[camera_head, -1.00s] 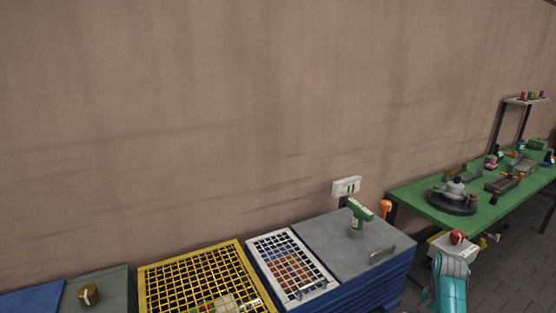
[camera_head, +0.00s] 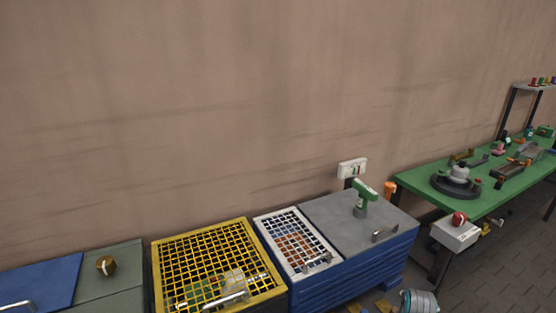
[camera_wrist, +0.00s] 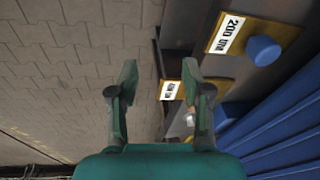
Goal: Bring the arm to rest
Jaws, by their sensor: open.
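My gripper (camera_wrist: 158,85) shows in the wrist view with its two dark green fingers spread wide apart. It is open and nothing is between the fingertips. Paved floor shows beyond the left finger, and dark framework with labelled plates beyond the right one. In the head view only a grey rounded part of my arm (camera_head: 418,301) shows at the bottom edge, right of the blue cabinet; the gripper is not seen there.
A blue cabinet (camera_head: 350,268) carries a green drill-like tool (camera_head: 362,195). A yellow mesh crate (camera_head: 205,235) stands left of it. A green workbench (camera_head: 415,182) with parts is at right. A yellow "200" plate (camera_wrist: 231,35) with a blue knob (camera_wrist: 263,50) is near the gripper.

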